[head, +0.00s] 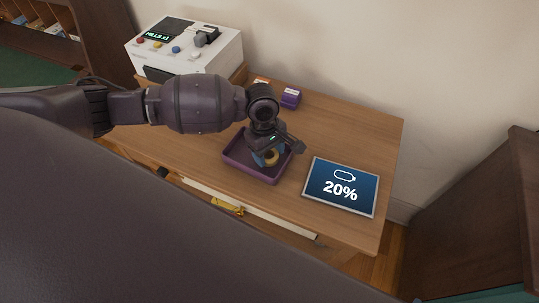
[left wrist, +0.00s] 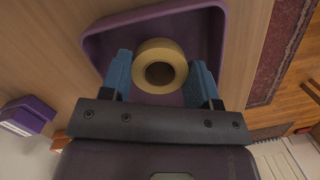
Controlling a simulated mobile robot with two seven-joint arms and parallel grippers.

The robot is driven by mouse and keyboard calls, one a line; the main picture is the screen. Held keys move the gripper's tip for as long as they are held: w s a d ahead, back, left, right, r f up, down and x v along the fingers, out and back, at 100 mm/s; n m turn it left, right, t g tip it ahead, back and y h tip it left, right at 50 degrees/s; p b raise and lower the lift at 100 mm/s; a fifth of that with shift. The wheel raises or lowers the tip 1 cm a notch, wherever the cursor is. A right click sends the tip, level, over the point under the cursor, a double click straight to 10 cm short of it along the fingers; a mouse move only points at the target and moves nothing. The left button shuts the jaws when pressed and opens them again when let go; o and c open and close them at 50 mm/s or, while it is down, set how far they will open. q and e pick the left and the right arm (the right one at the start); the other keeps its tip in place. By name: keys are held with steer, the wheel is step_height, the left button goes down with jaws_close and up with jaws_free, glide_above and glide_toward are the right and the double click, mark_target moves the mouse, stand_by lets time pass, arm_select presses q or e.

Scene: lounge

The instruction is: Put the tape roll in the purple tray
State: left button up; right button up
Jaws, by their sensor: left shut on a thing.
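The tape roll (left wrist: 160,46) is a tan ring held between the blue fingers of my left gripper (left wrist: 160,82) in the left wrist view. In the head view the roll (head: 272,157) shows partly behind the gripper (head: 268,157). The purple tray (head: 234,168) is a shallow square tray on the wooden table. The gripper and roll are over the tray's inside, within its rim. The tray (left wrist: 210,28) also shows behind the roll in the left wrist view. I cannot tell whether the roll touches the tray floor. My right gripper is not in view.
A tablet reading 20% (head: 340,188) lies right of the tray. A small purple box (head: 290,98) stands behind the tray, and a white machine with coloured buttons (head: 195,45) at the back left. A white strip (head: 255,213) runs along the table's front.

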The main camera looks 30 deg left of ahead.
mark_target(269, 154)
arm_select(q)
steer(key=shift+f, duration=0.9)
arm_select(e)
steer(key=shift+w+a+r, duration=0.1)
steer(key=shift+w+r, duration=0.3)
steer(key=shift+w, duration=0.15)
arm_select(q)
steer(key=o, duration=0.6)
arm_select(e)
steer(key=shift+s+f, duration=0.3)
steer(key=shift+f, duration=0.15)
